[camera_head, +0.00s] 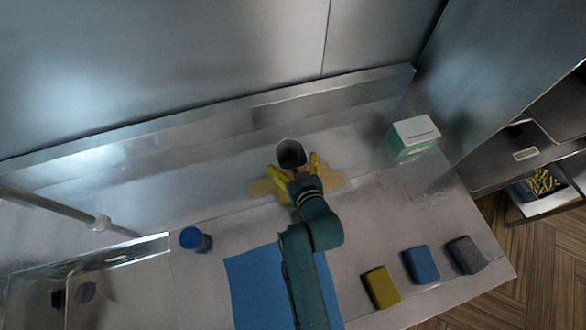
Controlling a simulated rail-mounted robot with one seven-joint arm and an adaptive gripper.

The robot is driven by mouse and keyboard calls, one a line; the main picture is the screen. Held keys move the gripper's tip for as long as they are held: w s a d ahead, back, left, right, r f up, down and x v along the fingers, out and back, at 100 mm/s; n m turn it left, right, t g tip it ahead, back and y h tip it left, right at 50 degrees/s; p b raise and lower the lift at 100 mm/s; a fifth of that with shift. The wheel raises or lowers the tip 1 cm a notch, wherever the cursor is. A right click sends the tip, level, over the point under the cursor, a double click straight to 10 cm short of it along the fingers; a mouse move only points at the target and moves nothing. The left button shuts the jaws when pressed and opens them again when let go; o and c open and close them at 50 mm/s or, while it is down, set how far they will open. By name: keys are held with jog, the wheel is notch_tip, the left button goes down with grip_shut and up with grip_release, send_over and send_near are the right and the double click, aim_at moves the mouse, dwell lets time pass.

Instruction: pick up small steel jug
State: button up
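The small steel jug (290,148) stands at the middle of the steel counter, near the back wall, and I look down into its dark, open top. My gripper (294,168) has yellow fingers and reaches in from the front. One finger shows at the jug's left and one at its right, spread apart. Whether the fingers touch the jug's sides is too small to tell. The wrist hides the lower front of the jug. A flat yellow patch (262,188) shows on the counter under my gripper.
A blue mat (255,285) lies in front, partly under my arm. A blue-capped container (193,240) stands left, near a sink (120,285). A green-and-white box (412,137) stands back right. Yellow (381,287), blue (421,265) and grey (465,255) blocks lie front right. The counter between them is clear.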

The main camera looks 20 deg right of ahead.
jog(key=c, duration=0.9)
jog(key=shift+c, duration=0.3)
